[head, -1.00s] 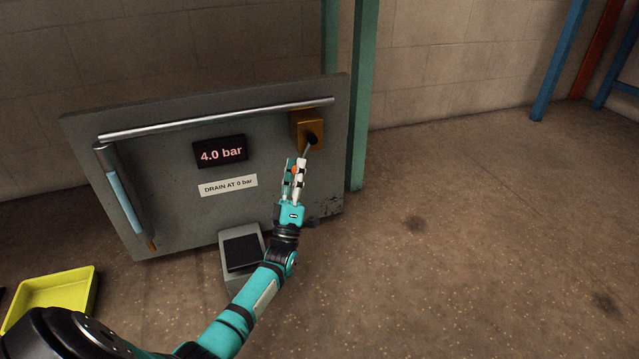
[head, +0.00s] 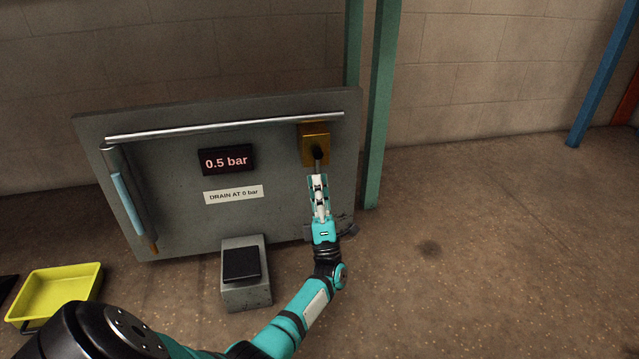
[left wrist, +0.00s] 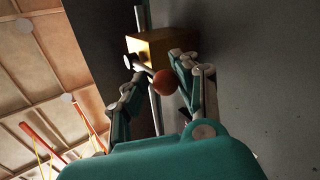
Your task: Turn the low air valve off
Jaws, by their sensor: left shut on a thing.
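The low air valve is a brass-coloured block (head: 308,148) at the upper right of the grey panel, with a dark hub and a short lever pointing down. In the left wrist view the block (left wrist: 165,45) shows beyond my fingers, with the lever's red ball knob (left wrist: 166,82) between them. My left gripper (head: 318,182) is just below the block, shut on the lever's knob end; the fingers hide the knob in the head view. The display (head: 227,160) reads 0.5 bar. My right gripper is not in view.
A label (head: 233,195) reads "DRAIN AT 0 bar". A blue-sleeved cylinder (head: 127,203) hangs at the panel's left. A grey box with a black top (head: 243,264) stands below, a yellow tray (head: 85,285) at left. A green post (head: 381,110) rises right of the panel; floor beyond is clear.

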